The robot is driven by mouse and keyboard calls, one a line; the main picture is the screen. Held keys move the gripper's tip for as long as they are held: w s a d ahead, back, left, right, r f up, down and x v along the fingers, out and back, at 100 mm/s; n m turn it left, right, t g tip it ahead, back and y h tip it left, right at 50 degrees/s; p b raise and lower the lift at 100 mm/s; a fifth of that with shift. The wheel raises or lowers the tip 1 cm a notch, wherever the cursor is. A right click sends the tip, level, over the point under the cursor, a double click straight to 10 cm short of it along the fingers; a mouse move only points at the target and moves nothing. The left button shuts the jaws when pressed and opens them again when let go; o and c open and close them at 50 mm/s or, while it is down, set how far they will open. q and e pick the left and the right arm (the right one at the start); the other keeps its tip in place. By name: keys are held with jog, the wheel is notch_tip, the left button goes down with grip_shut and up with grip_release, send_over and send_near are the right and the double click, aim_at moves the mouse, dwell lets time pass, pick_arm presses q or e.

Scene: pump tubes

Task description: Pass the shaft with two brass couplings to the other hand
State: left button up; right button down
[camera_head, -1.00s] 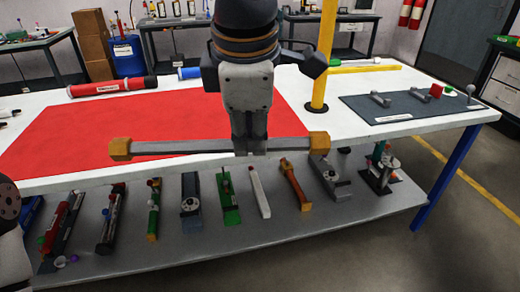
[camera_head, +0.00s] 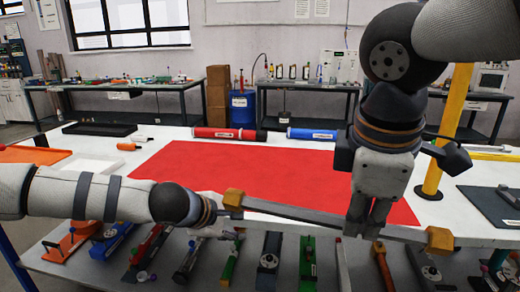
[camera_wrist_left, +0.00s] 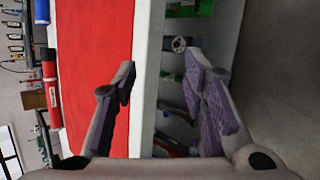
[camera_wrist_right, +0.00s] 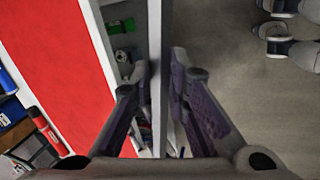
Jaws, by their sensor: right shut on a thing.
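The shaft is a long grey bar (camera_head: 295,211) with a brass coupling on its left end (camera_head: 233,199) and another on its right end (camera_head: 440,241). My right gripper (camera_head: 369,228) points down and is shut on the bar, right of its middle. In the right wrist view the bar (camera_wrist_right: 155,50) runs between the fingers (camera_wrist_right: 163,85). My left gripper (camera_head: 229,216) is beside the left coupling; any contact cannot be told. In the left wrist view its fingers (camera_wrist_left: 165,80) are apart with nothing seen between them, and the shaft cannot be made out.
The shaft is in front of the white table (camera_head: 470,215) with its red mat (camera_head: 270,175). A lower shelf (camera_head: 210,262) below holds several tools. A yellow post (camera_head: 447,130) stands on the table at right. Red and blue tubes (camera_head: 228,133) lie at the back.

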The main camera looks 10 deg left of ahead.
pick_arm(q)
jog(key=w+a+r+n+t, duration=0.1)
jog(key=w+a+r+n, duration=0.1)
jog(key=w+a+r, duration=0.3)
pick_arm(e)
jog(key=shift+a, duration=0.1)
pick_arm(q)
notch_tip(320, 180, up, 21)
jog(key=m+g+h, duration=0.2)
jog(key=m+g, duration=0.3)
jog(key=g, duration=0.2)
send_over(299, 210)
jog(key=s+a, duration=0.3)
jog(key=a, duration=0.2)
jog(key=x, duration=1.1)
jog(key=shift+w+f, duration=0.3)
jog(key=shift+f, duration=0.1)
jog(key=shift+c, duration=0.3)
